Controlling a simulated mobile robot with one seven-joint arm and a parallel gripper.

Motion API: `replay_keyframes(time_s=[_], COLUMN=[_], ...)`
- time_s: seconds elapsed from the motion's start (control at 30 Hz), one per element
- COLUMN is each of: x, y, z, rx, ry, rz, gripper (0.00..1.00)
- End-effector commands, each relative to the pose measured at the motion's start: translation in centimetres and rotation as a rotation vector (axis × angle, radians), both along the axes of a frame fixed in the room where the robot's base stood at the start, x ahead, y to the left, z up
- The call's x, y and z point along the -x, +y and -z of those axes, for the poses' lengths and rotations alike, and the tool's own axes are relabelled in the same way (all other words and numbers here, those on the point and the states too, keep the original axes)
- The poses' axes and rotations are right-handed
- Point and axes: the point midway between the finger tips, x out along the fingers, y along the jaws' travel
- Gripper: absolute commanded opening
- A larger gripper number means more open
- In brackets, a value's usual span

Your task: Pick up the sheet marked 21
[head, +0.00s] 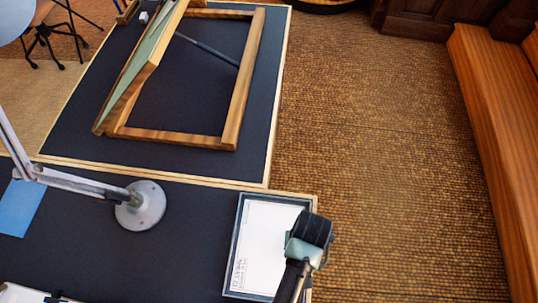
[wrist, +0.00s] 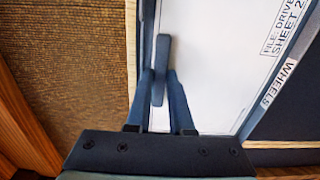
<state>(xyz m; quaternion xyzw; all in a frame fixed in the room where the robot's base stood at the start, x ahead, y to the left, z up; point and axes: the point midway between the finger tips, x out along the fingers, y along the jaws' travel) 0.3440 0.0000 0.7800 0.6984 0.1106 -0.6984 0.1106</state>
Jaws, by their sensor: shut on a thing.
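A white sheet (head: 268,235) lies in a dark-rimmed tray (head: 237,225) at the front right corner of the near board. In the wrist view the sheet (wrist: 215,60) carries a printed label reading "FILE: DRIVE" and "SHEET 2"; any further digit is cut off. The tray rim there bears a "WHEELS" label (wrist: 277,82). My gripper (wrist: 163,80) is over the sheet's edge, its fingers shut on a slim grey-blue tab (wrist: 163,52) there. In the head view my gripper covers the sheet's right side. I cannot tell whether the sheet is lifted.
A lamp with a round grey base (head: 141,206) stands left of the tray. A blue sheet (head: 20,207) lies at far left. A wooden frame (head: 236,105) with a tilted panel is on the board behind. A wooden bench (head: 490,130) is at right; the floor between is clear.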

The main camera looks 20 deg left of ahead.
Motion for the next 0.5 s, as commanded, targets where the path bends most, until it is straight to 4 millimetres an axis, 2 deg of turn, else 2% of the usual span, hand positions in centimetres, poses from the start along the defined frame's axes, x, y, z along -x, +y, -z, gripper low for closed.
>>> replay_keyframes(time_s=[0.5], x=[0.0], y=[0.0], z=[-1.2], rx=[0.0], ry=[0.0], rz=[0.0], gripper=[0.0])
